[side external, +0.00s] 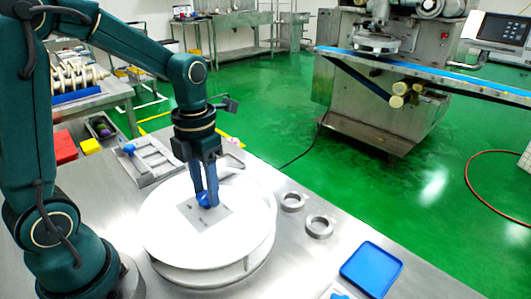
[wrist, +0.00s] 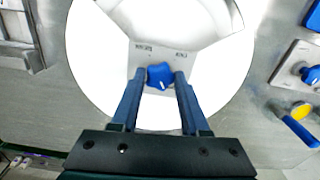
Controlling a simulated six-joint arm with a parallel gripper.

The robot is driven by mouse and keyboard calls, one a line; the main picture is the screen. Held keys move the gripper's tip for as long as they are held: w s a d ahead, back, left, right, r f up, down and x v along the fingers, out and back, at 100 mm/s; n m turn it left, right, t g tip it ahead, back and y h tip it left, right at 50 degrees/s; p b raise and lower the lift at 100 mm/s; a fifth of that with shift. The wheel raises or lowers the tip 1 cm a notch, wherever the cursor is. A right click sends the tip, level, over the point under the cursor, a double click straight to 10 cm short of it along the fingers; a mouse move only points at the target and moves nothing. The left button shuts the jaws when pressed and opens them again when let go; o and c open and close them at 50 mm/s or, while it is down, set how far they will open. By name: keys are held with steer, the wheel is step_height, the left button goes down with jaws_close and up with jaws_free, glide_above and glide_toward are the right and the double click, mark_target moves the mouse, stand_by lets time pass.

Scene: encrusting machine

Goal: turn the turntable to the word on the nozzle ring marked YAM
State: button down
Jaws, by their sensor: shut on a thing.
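A white round turntable (side external: 155,235) stands on the steel table, with a grey plate (side external: 222,222) at its middle. The plate also shows in the wrist view (wrist: 150,60), with small dark words near its far edge, too small to read. A blue knob (wrist: 159,70) with a white pointer mark sits on the plate. My gripper (side external: 205,201) points down with its fingers on both sides of the knob, shut on it. Two metal rings, one nearer (side external: 319,227) and one farther (side external: 292,201), lie right of the turntable; I see no readable marking on them.
A blue tray (side external: 371,269) lies at the front right. A grey fixture (side external: 155,160) with a blue knob stands behind the turntable. Red (side external: 65,147) and yellow (side external: 90,147) blocks are at the left. In the wrist view, a blue-handled tool (wrist: 300,130) lies at the right.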

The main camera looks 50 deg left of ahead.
stand_by(0.3)
steer(key=shift+c, duration=2)
jaws_free()
steer(key=shift+r, duration=2.55)
